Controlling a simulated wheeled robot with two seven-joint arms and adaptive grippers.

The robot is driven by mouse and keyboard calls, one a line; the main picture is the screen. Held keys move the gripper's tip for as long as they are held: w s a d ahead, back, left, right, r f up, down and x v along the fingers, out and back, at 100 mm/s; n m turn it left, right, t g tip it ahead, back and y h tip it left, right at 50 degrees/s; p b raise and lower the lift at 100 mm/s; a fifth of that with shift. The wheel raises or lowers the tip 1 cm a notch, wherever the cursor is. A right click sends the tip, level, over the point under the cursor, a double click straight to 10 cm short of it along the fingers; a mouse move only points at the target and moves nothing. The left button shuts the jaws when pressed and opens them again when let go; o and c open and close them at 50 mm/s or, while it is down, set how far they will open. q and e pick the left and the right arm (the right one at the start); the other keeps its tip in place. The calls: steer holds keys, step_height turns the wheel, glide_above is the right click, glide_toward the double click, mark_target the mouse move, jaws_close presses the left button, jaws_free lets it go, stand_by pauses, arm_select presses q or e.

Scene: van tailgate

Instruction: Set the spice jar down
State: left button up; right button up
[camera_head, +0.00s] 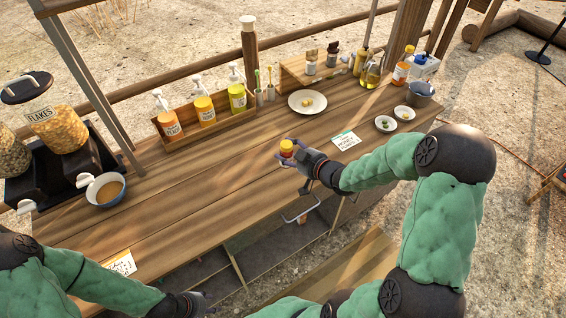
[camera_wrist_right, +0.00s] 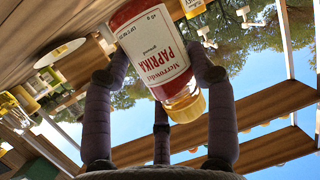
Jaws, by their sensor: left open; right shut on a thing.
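The spice jar (camera_head: 286,151) is small and red with a yellow cap. In the wrist view the jar (camera_wrist_right: 155,52) shows a white label reading paprika, and it sits between the fingers of my right gripper (camera_wrist_right: 160,85). In the head view my right gripper (camera_head: 296,160) is shut on the jar near the front edge of the wooden counter (camera_head: 200,190). The jar's cap is up in the head view. I cannot tell whether its base touches the counter. My left gripper (camera_head: 196,303) is low at the bottom edge, in front of the counter, open and away from the jar.
Pump bottles (camera_head: 204,106) stand in a wooden rack at the back. A plate (camera_head: 307,102), a card (camera_head: 345,140) and two small dishes (camera_head: 385,124) lie to the right. A bowl (camera_head: 105,190) and cereal dispensers (camera_head: 55,120) stand left. The counter left of the jar is clear.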

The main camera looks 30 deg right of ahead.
steer(key=w+f, duration=0.1)
steer(key=w+f+b, duration=0.1)
steer(key=f, duration=0.1)
steer(key=w+f, duration=0.2)
steer(key=shift+d+f, duration=0.15)
steer(key=shift+d, duration=0.05)
steer(key=f+b, duration=0.2)
steer(key=f, duration=0.1)
steer(key=shift+w+f, duration=0.2)
steer(key=shift+f, duration=0.05)
steer(key=shift+r, duration=0.1)
